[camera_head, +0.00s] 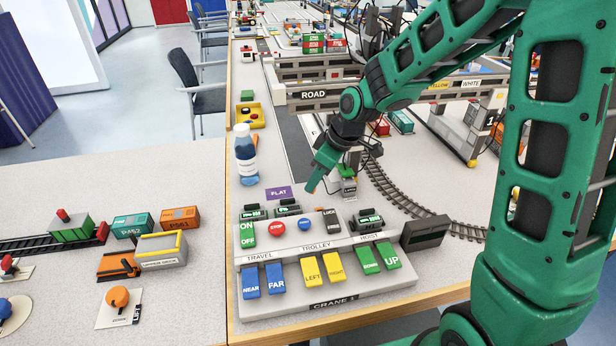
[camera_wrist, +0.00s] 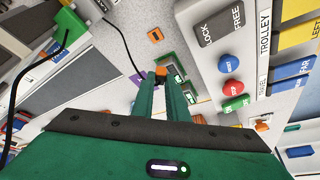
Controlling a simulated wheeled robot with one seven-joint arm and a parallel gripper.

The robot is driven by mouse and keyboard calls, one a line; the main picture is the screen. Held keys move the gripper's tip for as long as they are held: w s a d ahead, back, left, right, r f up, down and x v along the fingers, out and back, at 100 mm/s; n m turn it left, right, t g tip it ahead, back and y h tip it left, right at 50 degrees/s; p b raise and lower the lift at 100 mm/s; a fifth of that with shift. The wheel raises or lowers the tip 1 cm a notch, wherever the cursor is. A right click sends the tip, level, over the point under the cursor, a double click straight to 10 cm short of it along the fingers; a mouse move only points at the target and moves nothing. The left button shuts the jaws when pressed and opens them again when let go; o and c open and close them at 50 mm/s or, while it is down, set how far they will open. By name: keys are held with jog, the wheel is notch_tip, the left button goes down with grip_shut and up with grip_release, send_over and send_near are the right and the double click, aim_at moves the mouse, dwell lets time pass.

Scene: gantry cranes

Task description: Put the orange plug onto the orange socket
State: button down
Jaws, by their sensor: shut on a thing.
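My gripper (camera_head: 312,187) hangs above the table behind the crane control panel, pointing down. In the wrist view its two green fingers (camera_wrist: 161,88) are shut on a small orange piece, which I take to be the orange plug (camera_wrist: 161,71). The plug shows at the fingertips. A black cable runs from the upper left toward the fingertips. A small orange block with a dark middle (camera_wrist: 155,35) lies on the pale surface beyond the fingertips, apart from the plug. It may be the orange socket; it is too small to be sure. I cannot pick it out in the head view.
The crane control panel (camera_head: 325,300) stands in front of my gripper, with small dark-and-green units along its back. A purple FLAT sign (camera_head: 278,192) and a bottle (camera_head: 245,160) stand to the left. Curved track (camera_head: 400,200) lies to the right; the ROAD gantry (camera_head: 330,97) is behind.

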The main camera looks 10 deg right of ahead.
jog(key=shift+w+d+f, duration=0.1)
jog(key=shift+d+f, duration=0.3)
jog(key=shift+f, duration=0.8)
jog(key=shift+d+f, duration=0.45)
jog(key=shift+f, duration=0.75)
jog(key=shift+w+d+f, duration=0.1)
jog(key=shift+d+f, duration=0.3)
jog(key=shift+f, duration=0.8)
jog(key=shift+s+f, duration=0.1)
jog(key=shift+f, duration=0.15)
jog(key=c, duration=1.2)
grip_release()
jog(key=shift+r, duration=0.1)
jog(key=shift+r, duration=3.4)
jog(key=shift+d, duration=0.1)
